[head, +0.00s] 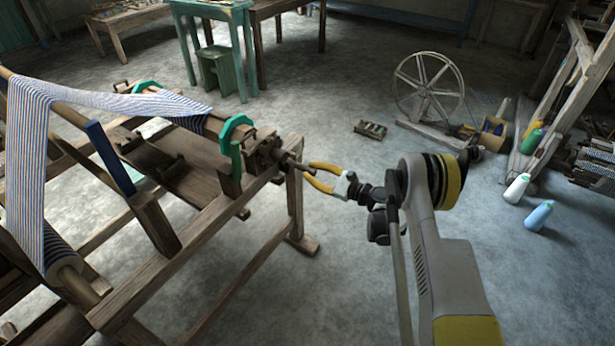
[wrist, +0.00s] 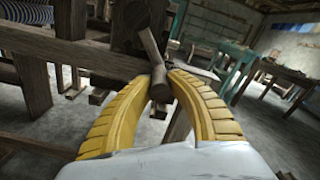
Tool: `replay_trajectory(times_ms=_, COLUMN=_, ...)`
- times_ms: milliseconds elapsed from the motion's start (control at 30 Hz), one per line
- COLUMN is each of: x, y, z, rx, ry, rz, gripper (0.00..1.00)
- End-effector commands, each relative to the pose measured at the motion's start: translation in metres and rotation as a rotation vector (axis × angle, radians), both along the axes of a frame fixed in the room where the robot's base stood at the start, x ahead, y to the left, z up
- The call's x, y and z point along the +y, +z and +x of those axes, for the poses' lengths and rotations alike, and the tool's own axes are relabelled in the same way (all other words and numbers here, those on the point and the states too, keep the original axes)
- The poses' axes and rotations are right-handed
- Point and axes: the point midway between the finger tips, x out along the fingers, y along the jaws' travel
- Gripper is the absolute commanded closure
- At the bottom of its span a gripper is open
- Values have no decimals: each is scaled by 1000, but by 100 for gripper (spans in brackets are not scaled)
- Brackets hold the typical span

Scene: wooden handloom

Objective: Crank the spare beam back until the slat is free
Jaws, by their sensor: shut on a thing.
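My gripper (head: 312,174) has its yellow fingers closed around the wooden crank handle (head: 293,164) at the near right end of the loom. In the wrist view, the fingers (wrist: 160,84) pinch the handle's rounded end (wrist: 159,88). The handle joins a dark wooden crank block (head: 264,153). Beside it, a beam wound with striped cloth (head: 196,123) lies between green octagonal end pieces (head: 234,130); I take it for the spare beam.
The wooden loom (head: 165,262) fills the left, with striped cloth (head: 30,150) draped over it. A spinning wheel (head: 430,90) stands at the back right. The floor beyond the crank is mostly clear.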

Motion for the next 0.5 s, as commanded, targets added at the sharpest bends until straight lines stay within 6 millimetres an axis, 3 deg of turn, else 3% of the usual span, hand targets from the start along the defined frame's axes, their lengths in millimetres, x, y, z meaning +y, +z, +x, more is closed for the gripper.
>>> replay_trajectory(times_ms=500, x=-6, y=10, z=9, rx=-12, ry=-2, rz=-8, gripper=100)
